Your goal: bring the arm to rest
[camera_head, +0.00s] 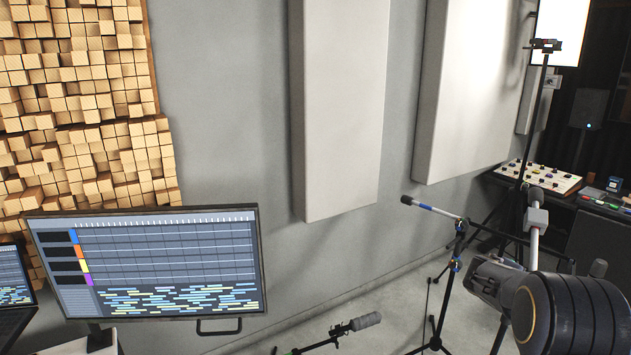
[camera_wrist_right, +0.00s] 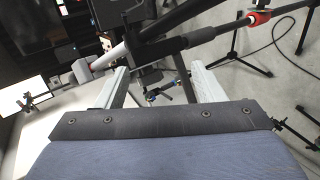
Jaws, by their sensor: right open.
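My right arm (camera_head: 570,315) comes in at the lower right of the head view, its dark rounded link large and close. The far end of this arm is near the microphone stands, and I cannot make out its fingers there. In the right wrist view my right gripper (camera_wrist_right: 160,82) shows two pale fingers spread apart. No held object can be made out between them; stand parts and a cable show beyond. My left gripper is in neither view. No car door is visible.
Microphone stands (camera_head: 458,265) stand close to my right arm, and a low microphone (camera_head: 364,321) is at the bottom. A monitor (camera_head: 150,262) is at left. A mixer (camera_head: 538,177) sits on the back-right desk. Grey wall panels (camera_head: 340,110) line the wall. Floor shows between monitor and stands.

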